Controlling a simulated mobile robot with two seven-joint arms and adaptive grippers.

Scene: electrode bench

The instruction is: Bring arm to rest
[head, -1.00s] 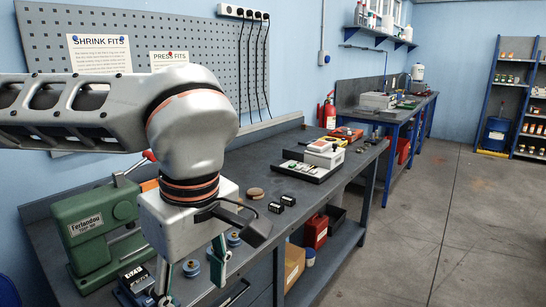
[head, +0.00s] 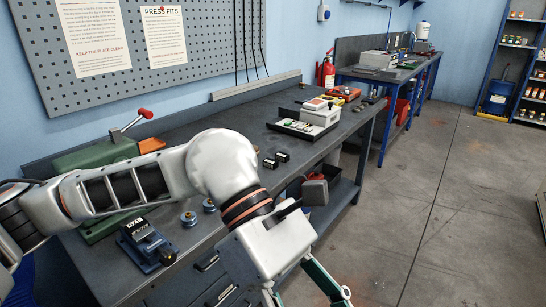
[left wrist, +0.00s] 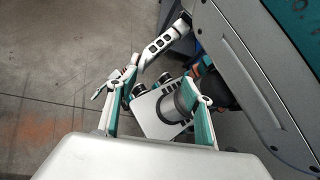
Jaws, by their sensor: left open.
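My left arm reaches in from the left in the head view, over the front edge of the workbench (head: 345,122). My left gripper (head: 308,294) hangs low beyond that edge, over the floor side, pointing down. Its teal fingers are spread apart and hold nothing. In the left wrist view the two fingers of the left gripper (left wrist: 160,78) are also apart, with the concrete floor and parts of my own body behind them.
A green press (head: 95,160) with a red-knobbed lever stands at the bench's left. A blue-and-black device (head: 146,246) and blue spools (head: 188,219) sit near its front edge. A tray (head: 305,128) lies farther back. The floor (head: 440,200) on the right is clear.

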